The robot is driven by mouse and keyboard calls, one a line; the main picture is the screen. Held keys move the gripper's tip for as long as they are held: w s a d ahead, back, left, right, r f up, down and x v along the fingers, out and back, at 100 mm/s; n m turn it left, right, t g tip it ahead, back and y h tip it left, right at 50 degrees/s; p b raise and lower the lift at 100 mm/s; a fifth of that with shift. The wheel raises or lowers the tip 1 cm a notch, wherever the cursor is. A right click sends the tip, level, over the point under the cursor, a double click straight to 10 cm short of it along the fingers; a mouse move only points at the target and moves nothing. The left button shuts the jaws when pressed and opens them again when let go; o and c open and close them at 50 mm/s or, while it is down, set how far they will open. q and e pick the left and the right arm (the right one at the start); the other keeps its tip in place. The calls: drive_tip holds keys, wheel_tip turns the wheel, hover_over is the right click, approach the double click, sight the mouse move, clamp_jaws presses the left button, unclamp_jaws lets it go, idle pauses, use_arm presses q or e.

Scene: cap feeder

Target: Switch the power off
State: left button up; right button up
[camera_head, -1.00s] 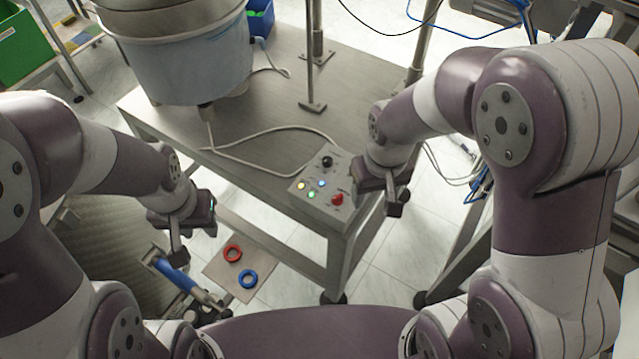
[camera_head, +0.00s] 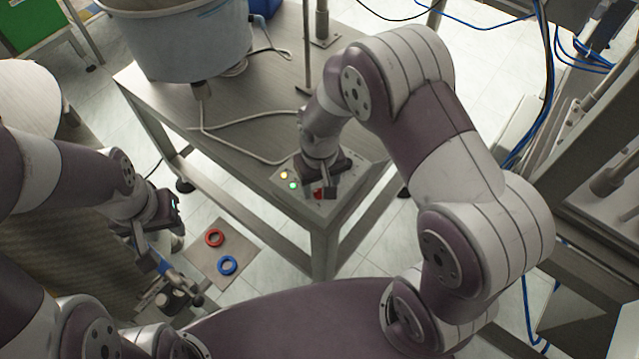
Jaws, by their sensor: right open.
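The grey control box (camera_head: 303,204) sits on the near corner of the metal table. A lit yellow light (camera_head: 284,175) and a lit green light (camera_head: 293,185) show on its top. A red button or knob (camera_head: 318,194) is partly visible beside my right gripper (camera_head: 322,190). That gripper is open over the box's top and hides the box's other controls, including the black knob. I cannot tell whether it touches the box. My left gripper (camera_head: 160,228) hangs at the left, away from the box; its jaw state is unclear.
A large grey-blue bowl feeder (camera_head: 185,50) stands on the metal table (camera_head: 240,105), with a pale cable (camera_head: 225,145) running across the top. A red ring (camera_head: 214,238) and a blue ring (camera_head: 227,265) lie on a lower plate. A vertical post (camera_head: 306,50) stands behind my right wrist.

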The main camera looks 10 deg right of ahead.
drive_tip(key=shift+f, duration=0.45)
drive_tip(key=c, duration=1.1)
drive_tip(key=shift+o, duration=0.2)
